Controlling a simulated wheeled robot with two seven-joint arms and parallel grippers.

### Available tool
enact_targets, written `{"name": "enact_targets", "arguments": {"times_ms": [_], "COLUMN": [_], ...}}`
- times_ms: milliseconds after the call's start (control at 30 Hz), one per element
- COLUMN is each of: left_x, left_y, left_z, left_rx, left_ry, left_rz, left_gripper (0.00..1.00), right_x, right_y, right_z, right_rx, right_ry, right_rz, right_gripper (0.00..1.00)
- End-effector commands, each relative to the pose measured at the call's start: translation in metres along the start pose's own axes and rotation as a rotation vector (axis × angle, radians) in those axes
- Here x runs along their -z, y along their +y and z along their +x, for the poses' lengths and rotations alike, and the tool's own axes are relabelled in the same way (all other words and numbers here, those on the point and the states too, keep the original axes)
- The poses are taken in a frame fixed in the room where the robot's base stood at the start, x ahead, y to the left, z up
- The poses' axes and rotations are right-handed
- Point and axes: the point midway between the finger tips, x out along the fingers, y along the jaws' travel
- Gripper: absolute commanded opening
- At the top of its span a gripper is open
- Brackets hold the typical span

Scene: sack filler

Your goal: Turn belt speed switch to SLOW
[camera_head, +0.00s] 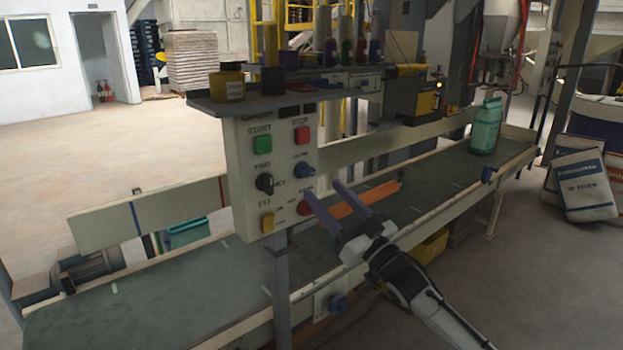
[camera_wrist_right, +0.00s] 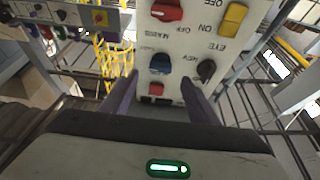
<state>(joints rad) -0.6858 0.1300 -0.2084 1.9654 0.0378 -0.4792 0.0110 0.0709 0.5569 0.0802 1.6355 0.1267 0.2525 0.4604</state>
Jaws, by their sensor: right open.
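The cream control panel (camera_head: 243,185) stands over the conveyor. Its blue knob (camera_head: 304,170), at right middle, seems to be the belt speed switch; its small label is hard to read. The blue knob (camera_wrist_right: 160,64) also shows in the right wrist view, lined up between the fingertips and just beyond them. My right gripper (camera_head: 325,190) is open and empty, in front of the panel's lower right, below the blue knob. Its purple fingers also show in the right wrist view (camera_wrist_right: 160,78). The knob's setting is unclear. My left gripper is out of view.
Close by on the panel are a red knob (camera_head: 305,208), a black knob (camera_head: 264,183), a yellow switch (camera_head: 267,222), a green button (camera_head: 262,145) and a red button (camera_head: 302,134). A shelf (camera_head: 265,103) overhangs the panel. A green jug (camera_head: 486,128) stands on the belt (camera_head: 430,185).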

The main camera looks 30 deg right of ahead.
Motion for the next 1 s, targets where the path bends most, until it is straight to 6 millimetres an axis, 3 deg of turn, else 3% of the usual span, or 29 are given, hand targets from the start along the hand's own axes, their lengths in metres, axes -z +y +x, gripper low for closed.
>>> {"name": "enact_targets", "arguments": {"times_ms": [100,333,767,1000], "left_x": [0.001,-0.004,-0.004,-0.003], "left_y": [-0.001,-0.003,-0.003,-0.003], "left_z": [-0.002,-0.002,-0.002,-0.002], "left_rx": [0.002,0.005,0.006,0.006], "left_ry": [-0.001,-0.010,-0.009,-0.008], "left_rz": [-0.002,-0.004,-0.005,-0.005], "left_gripper": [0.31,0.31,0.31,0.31], "right_x": [0.002,0.000,-0.002,-0.002], "right_y": [0.000,0.000,-0.001,-0.001], "right_z": [0.025,0.055,0.064,0.064], "right_rx": [0.000,0.000,0.000,0.000], "right_ry": [0.001,-0.001,-0.004,-0.004], "right_rz": [0.000,0.001,0.000,0.000], "right_gripper": [0.55,0.55,0.55,0.14]}}
